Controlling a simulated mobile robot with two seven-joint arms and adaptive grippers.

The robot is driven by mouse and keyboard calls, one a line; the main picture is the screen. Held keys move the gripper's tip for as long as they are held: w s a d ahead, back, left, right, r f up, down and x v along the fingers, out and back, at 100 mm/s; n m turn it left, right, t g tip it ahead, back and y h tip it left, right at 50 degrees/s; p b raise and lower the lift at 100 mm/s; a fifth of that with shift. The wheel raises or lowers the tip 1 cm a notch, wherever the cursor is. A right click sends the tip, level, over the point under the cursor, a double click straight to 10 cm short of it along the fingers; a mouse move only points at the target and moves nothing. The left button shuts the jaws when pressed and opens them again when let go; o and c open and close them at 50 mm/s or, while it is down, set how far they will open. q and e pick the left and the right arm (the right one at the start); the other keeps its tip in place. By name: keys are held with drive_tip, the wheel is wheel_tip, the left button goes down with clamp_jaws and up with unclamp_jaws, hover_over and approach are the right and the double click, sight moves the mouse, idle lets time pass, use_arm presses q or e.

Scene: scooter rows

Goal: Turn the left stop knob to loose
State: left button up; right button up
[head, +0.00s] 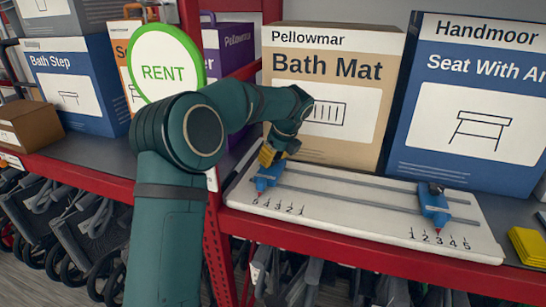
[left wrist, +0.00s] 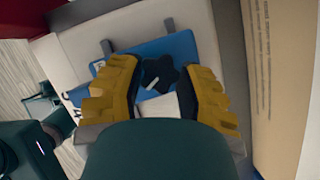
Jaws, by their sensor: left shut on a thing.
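The left stop (head: 266,183) is a blue block on the grey rails of a white board (head: 350,212), with a red pointer tip near the left end of its number scale. My left gripper (head: 272,154) comes down on it from above and hides its knob in the head view. In the left wrist view the dark lobed knob (left wrist: 162,72) with a short white mark sits on the blue block (left wrist: 178,48).
A tan Bath Mat box (head: 326,140) stands close behind the board. A blue Handmoor box (head: 470,165) stands to its right. A green RENT sign (head: 165,73) is behind my arm. Yellow pads (head: 527,245) lie at the right. The red shelf edge (head: 380,243) runs along the front.

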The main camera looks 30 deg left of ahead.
use_arm(q)
drive_tip(key=shift+p, duration=0.45)
drive_tip(key=n+p, duration=0.1)
drive_tip(key=p, duration=0.1)
drive_tip(key=n+g+p, duration=0.1)
drive_tip(key=n+p, duration=0.1)
drive_tip(key=shift+d+r, duration=0.1)
drive_tip(key=shift+r, duration=0.1)
drive_tip(key=n+g+p, duration=0.2)
drive_tip(key=n+p, duration=0.3)
drive_tip(key=p, duration=0.2)
drive_tip(key=shift+w+f+n, duration=0.1)
drive_tip(key=shift+n, duration=0.2)
drive_tip(key=shift+n+g+h+p, duration=0.3)
drive_tip(key=shift+n+g+p, duration=0.1)
drive_tip(key=shift+f+n+h+p, duration=0.15)
drive_tip(key=shift+n+h+p, duration=0.25)
drive_tip(key=shift+n, duration=0.5)
drive_tip(key=shift+n+g, duration=0.5)
drive_tip(key=shift+n, duration=0.4)
drive_tip(key=n, duration=0.1)
drive_tip(key=n+h, duration=0.1)
drive_tip(key=n, duration=0.1)
drive_tip(key=shift+w+a+f+n+g+h, duration=0.1)
drive_tip(key=shift+a+f+n+g+h, duration=0.1)
drive_tip(key=shift+n+g+h, duration=0.1)
drive_tip(key=shift+r+n+h, duration=0.1)
drive_tip(key=shift+n+h, duration=0.6)
drive_tip(key=shift+n, duration=1.1)
